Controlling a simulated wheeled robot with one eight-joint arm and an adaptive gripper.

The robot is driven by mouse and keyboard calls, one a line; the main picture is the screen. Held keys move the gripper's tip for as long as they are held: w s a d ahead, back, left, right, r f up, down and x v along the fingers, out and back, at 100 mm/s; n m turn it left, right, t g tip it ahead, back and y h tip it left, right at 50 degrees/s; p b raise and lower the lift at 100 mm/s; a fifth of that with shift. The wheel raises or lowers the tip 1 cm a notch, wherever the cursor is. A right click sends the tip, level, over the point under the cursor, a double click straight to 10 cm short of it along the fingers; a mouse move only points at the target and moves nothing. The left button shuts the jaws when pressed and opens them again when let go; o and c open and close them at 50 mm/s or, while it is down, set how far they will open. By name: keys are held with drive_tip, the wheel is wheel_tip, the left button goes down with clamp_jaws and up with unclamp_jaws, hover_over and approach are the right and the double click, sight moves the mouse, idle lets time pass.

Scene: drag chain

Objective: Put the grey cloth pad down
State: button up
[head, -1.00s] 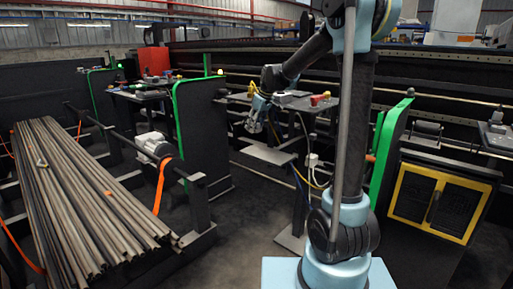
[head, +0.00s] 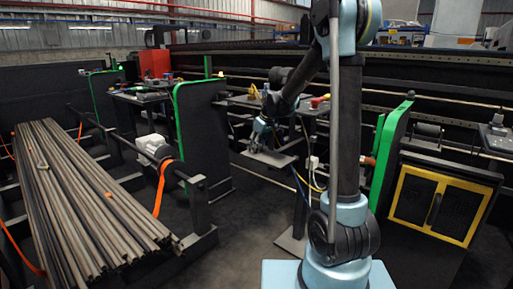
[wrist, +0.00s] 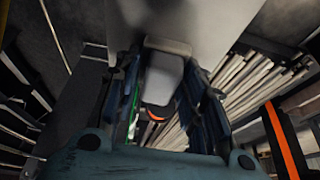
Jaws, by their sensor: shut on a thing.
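The grey cloth pad (wrist: 164,75) shows in the wrist view as a pale grey, rounded piece between my two fingers, with a darker grey end near the fingertips. My gripper (wrist: 165,62) is shut on it. In the head view my gripper (head: 256,143) hangs low, close to the grey lower shelf plate (head: 279,161) of the stand. The same plate fills the top of the wrist view (wrist: 200,17), just beyond the fingertips. I cannot tell whether the pad touches the plate. The pad is too small to make out in the head view.
A red item (head: 319,101) sits on the stand's upper shelf, above the lower plate. Blue and yellow cables (head: 311,185) hang at its right. A green-edged black panel (head: 203,140) stands to the left. A pipe bundle (head: 85,195) lies at the far left.

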drive_tip(key=shift+s+d+f, duration=0.1)
drive_tip(key=shift+s+f, duration=0.15)
drive_tip(key=shift+f, duration=0.05)
drive_tip(key=o, duration=1)
drive_tip(key=shift+s, duration=0.1)
drive_tip(key=shift+o, duration=0.6)
drive_tip(key=shift+w+f, duration=0.3)
drive_tip(key=shift+f, duration=0.1)
drive_tip(key=shift+r, duration=0.2)
drive_tip(key=shift+r, duration=0.15)
